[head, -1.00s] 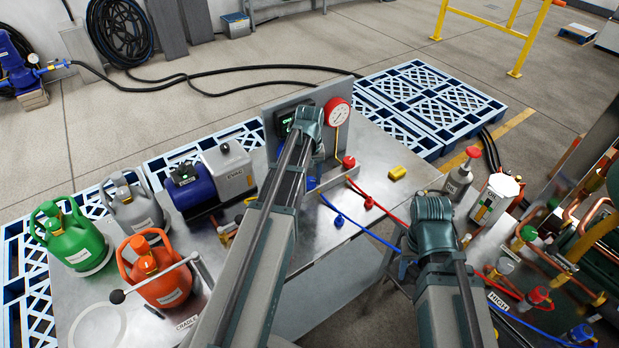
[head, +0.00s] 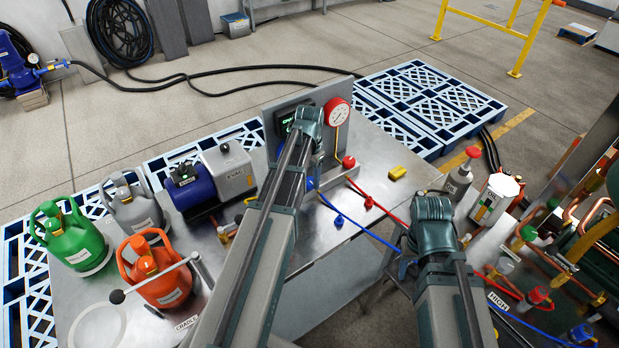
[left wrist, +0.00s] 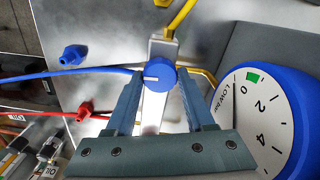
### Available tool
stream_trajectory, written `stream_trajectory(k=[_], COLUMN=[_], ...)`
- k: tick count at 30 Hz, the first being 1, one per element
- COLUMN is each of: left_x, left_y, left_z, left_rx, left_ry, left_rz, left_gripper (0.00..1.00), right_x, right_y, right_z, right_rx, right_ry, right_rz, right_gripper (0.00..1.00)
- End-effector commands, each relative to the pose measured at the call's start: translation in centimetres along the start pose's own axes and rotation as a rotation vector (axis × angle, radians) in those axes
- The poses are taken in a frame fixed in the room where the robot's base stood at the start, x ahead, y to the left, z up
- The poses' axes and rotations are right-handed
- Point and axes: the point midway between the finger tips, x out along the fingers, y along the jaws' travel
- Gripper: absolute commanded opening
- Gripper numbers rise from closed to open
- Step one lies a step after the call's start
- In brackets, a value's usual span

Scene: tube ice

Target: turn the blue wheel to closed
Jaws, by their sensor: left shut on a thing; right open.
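The blue wheel (left wrist: 158,77) is a small round knob with a white mark. It sits on a light valve body in the left wrist view. My left gripper (left wrist: 160,86) is shut on it, one finger on each side. In the head view my left arm (head: 285,185) hides the wheel and the fingers.
A red gauge (head: 338,112) and red knob (head: 349,162) stand right of my left arm. A blue hose (left wrist: 80,73) runs to the valve area. Green (head: 75,240), grey (head: 137,212) and orange (head: 160,275) cylinders stand left. A yellow block (head: 397,173) lies right.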

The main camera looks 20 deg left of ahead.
Motion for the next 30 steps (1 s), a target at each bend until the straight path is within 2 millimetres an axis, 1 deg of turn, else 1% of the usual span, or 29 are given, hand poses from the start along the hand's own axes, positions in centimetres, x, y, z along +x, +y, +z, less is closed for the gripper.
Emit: stream_trajectory(k=[9,21,22,24,27,30], left_x=[0.00,0.00,0.00,0.00,0.00,0.00], left_y=[0.01,0.00,0.00,0.00,0.01,0.01], left_z=[0.01,0.00,0.00,0.00,0.01,0.00], left_rx=[0.065,0.071,0.071,0.070,0.070,0.069], left_ry=[0.000,0.000,0.000,0.000,0.000,0.000], left_rz=[0.000,0.000,0.000,0.000,0.000,0.000], left_gripper=[0.00,0.00,0.56,0.68,0.84,0.84], right_x=[0.00,0.00,0.00,0.00,0.00,0.00], right_y=[0.00,0.00,0.00,0.00,0.00,0.00], right_z=[0.00,0.00,0.00,0.00,0.00,0.00], right_rx=[0.000,0.000,0.000,0.000,0.000,0.000], right_ry=[0.000,0.000,0.000,0.000,0.000,0.000], right_rz=[0.000,0.000,0.000,0.000,0.000,0.000], right_gripper=[0.50,0.50,0.50,0.50,0.50,0.50])
